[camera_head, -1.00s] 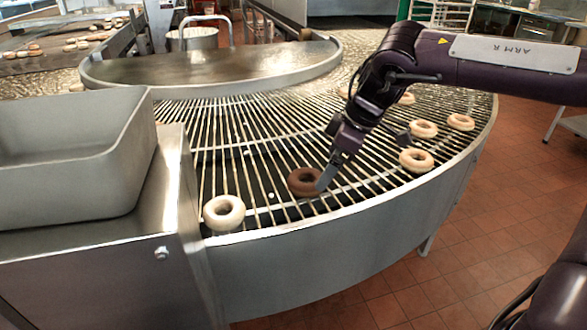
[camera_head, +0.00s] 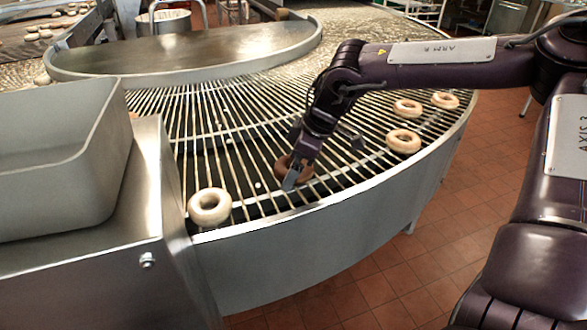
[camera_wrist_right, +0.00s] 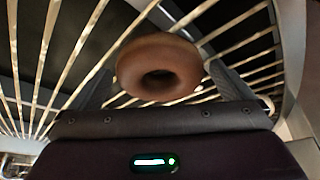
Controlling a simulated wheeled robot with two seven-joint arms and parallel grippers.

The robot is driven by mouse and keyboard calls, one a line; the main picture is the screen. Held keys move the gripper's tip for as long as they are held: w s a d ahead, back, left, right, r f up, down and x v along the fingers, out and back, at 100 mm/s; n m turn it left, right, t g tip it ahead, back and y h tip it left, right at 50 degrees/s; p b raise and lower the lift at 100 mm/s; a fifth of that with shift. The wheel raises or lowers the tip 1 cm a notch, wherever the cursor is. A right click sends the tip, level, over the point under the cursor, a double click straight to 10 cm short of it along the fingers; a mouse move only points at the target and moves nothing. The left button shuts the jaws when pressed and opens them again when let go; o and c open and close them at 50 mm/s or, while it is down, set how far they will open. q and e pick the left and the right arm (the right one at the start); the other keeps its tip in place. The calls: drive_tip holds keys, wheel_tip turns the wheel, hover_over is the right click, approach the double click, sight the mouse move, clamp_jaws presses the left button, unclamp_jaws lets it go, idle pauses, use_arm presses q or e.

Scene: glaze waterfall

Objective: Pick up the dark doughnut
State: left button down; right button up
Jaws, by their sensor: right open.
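The dark doughnut (camera_head: 283,166) lies on the wire conveyor near its front rim, partly hidden behind my right gripper (camera_head: 291,180) in the head view. In the right wrist view the brown doughnut (camera_wrist_right: 158,68) sits just ahead of the palm, between the two spread grey fingers of the gripper (camera_wrist_right: 160,85). The right gripper is open, with its fingers either side of the doughnut; I cannot tell whether they touch it. My left gripper is in neither view.
A pale doughnut (camera_head: 210,207) lies to the left on the curved wire conveyor (camera_head: 235,115). Several pale doughnuts (camera_head: 403,141) lie to the right. The conveyor's metal side wall (camera_head: 300,245) runs along the front. A grey metal bin (camera_head: 60,160) stands at the left.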

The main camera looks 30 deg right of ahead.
drive_tip(key=c, duration=0.9)
